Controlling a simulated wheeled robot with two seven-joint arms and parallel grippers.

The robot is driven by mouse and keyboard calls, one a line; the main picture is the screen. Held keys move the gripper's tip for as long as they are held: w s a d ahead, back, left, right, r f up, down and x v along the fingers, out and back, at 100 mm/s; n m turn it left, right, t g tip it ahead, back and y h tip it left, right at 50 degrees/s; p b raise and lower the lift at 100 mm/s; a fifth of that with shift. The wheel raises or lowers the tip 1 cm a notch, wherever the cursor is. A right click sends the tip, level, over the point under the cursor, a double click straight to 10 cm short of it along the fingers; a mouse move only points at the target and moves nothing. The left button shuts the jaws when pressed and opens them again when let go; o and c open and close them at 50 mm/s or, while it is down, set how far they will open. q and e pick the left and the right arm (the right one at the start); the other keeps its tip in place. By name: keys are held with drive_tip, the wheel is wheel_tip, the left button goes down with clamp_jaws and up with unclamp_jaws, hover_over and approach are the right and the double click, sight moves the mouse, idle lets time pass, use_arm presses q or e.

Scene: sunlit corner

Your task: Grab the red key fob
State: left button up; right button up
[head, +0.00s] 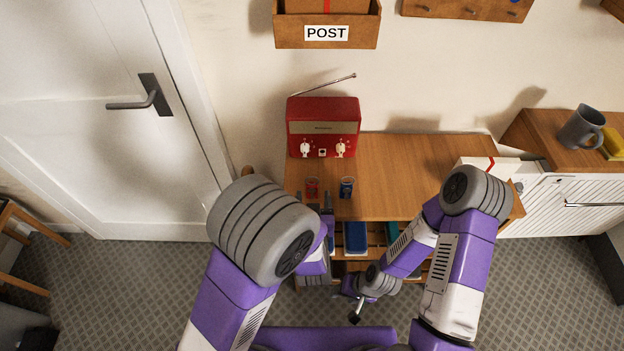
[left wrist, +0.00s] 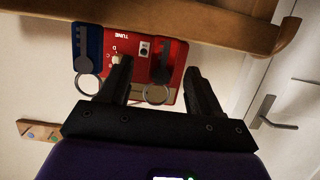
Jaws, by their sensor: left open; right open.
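The red key fob (head: 312,187), with a metal ring, is at the front part of the wooden table top in the head view, left of a blue key fob (head: 347,187). In the left wrist view, the red fob (left wrist: 166,58) shows between the fingers of my open left gripper (left wrist: 157,67), its ring (left wrist: 157,95) toward the palm. I cannot tell whether the fingertips reach around it. The blue fob (left wrist: 88,45) is outside the left finger. In the head view my left gripper (head: 328,203) is at the table's front edge. My right gripper (head: 355,312) is open, low in front of the table.
A red radio (head: 323,128) with an aerial stands behind the fobs on the table (head: 410,170). Blue items (head: 355,237) lie on the shelf below. A grey mug (head: 581,128) stands on the cabinet at right. A white door (head: 100,110) is at left. The table's middle is clear.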

sight(312, 191)
use_arm(q)
drive_tip(key=shift+w+a+f, duration=0.1)
drive_tip(key=shift+w+f, duration=0.1)
drive_tip(key=shift+w, duration=0.45)
drive_tip(key=b+x, duration=0.1)
drive_tip(key=x, duration=0.3)
drive_tip(key=shift+w+r, duration=0.15)
drive_tip(key=shift+w, duration=0.15)
use_arm(e)
drive_tip(key=shift+s+f, duration=0.3)
drive_tip(key=shift+f, duration=0.4)
use_arm(q)
drive_tip(key=shift+c, duration=0.2)
drive_tip(key=c, duration=1)
